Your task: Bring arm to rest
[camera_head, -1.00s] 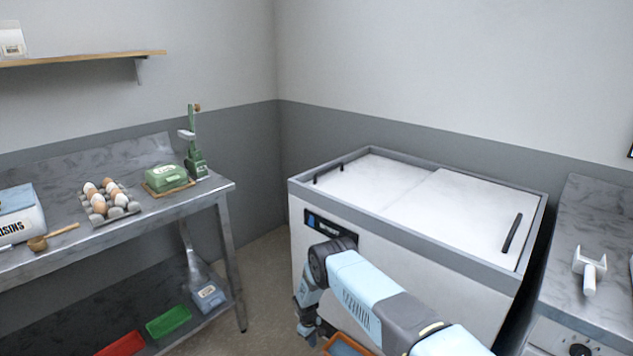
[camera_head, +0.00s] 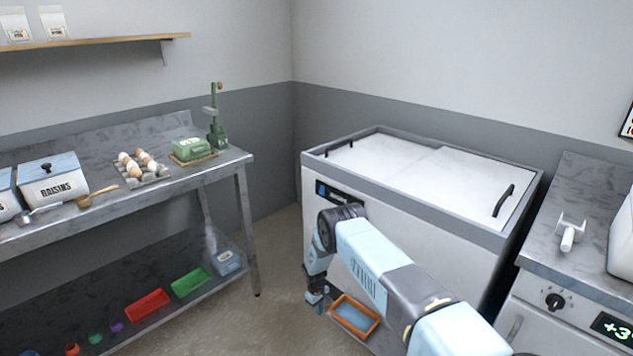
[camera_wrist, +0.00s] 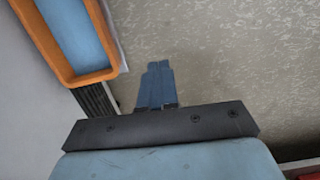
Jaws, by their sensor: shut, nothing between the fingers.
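My arm hangs in front of the white chest freezer (camera_head: 420,185) in the head view, bent so that its end points down. My gripper (camera_head: 314,297) is small there and partly behind my arm, low before the freezer's front. In the wrist view my gripper (camera_wrist: 158,68) shows its two blue fingers together, empty, above the bare floor (camera_wrist: 215,60). An orange-rimmed tray with a blue inside (camera_wrist: 120,50) lies to the upper left of the fingers, apart from them. It also shows in the head view (camera_head: 372,329), right of the gripper.
A steel table (camera_head: 115,207) at left holds eggs (camera_head: 130,160), a green butter dish (camera_head: 190,149) and a raisins box (camera_head: 55,185). Red (camera_head: 148,305) and green (camera_head: 190,283) trays lie on its lower shelf. A counter (camera_head: 590,220) stands at right.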

